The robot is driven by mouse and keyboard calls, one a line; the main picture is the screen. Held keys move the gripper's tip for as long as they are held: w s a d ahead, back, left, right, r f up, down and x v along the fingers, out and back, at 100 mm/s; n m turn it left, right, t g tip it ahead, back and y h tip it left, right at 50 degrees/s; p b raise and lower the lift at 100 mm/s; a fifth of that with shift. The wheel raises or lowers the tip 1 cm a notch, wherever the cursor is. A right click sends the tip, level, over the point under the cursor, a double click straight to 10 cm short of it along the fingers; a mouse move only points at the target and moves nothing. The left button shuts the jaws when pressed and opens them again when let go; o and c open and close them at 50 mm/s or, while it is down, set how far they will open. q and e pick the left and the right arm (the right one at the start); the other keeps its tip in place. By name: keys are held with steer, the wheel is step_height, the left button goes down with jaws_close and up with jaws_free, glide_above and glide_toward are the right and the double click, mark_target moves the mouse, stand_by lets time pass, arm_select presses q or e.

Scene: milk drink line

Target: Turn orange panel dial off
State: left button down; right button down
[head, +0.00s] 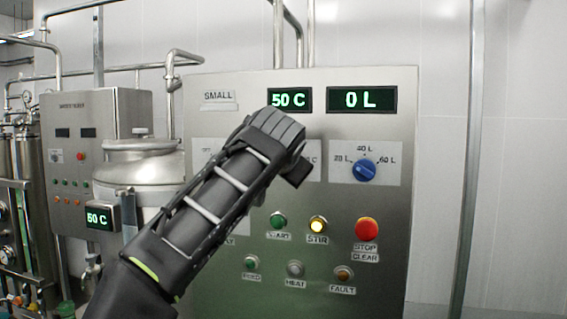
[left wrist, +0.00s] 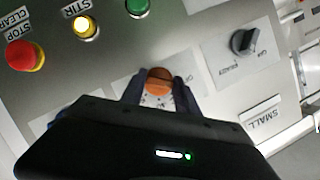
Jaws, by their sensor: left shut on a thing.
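The orange dial (left wrist: 158,82) sits on its pale label plate on the metal panel, between the two dark fingers of my left gripper (left wrist: 159,92) in the left wrist view. The fingers are shut on the dial from both sides. In the head view my left gripper (head: 298,170) reaches up to the panel (head: 395,215) and hides the dial. The dial's pointer direction and most of its label are hard to read. My right gripper is not in view.
A blue dial (head: 365,170) is to the right. A black dial (left wrist: 243,42) shows in the left wrist view. Below are a green start button (head: 278,222), a lit yellow stir button (head: 318,225) and a red stop button (head: 367,229). Displays read 50 C (head: 289,100) and 0 L (head: 361,100).

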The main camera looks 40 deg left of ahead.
arm_select(q)
steer(key=shift+f+n+h+p, duration=0.1)
steer(key=shift+n+h+p, duration=0.2)
steer(key=shift+n+h, duration=0.45)
steer(key=shift+n, duration=0.25)
steer(key=c, duration=0.9)
jaws_free()
steer(key=shift+s, duration=0.1)
steer(key=b+v, duration=0.1)
steer(key=v, duration=0.6)
steer(key=shift+s+d, duration=0.2)
steer(key=shift+s, duration=0.1)
